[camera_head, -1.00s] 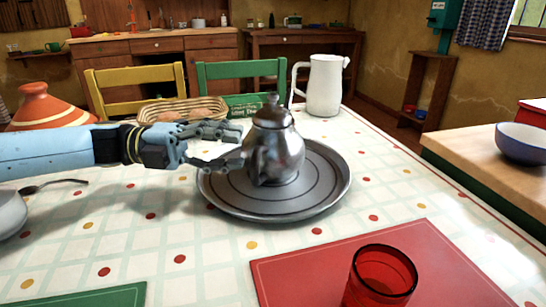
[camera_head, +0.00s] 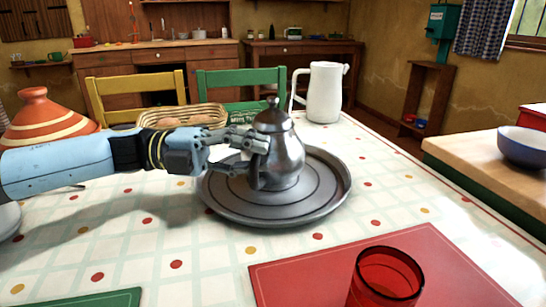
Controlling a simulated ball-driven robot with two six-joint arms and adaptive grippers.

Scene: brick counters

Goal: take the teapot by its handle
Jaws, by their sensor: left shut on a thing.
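A shiny metal teapot (camera_head: 283,155) with a domed lid stands upright over a round grey tray (camera_head: 325,200) in the middle of the table. I cannot tell whether its base touches the tray. Its handle (camera_head: 254,170) is on the side toward my left arm. My left gripper (camera_head: 250,158) comes in from the left and is shut on the handle; its fingers partly hide it. My right gripper is not in view.
A white jug (camera_head: 324,92) stands behind the teapot and a bread basket (camera_head: 180,116) behind my left gripper. An orange tagine (camera_head: 45,118) is at the left. A red glass (camera_head: 385,277) stands on a red placemat (camera_head: 300,275) in front. The checked cloth at front left is mostly clear.

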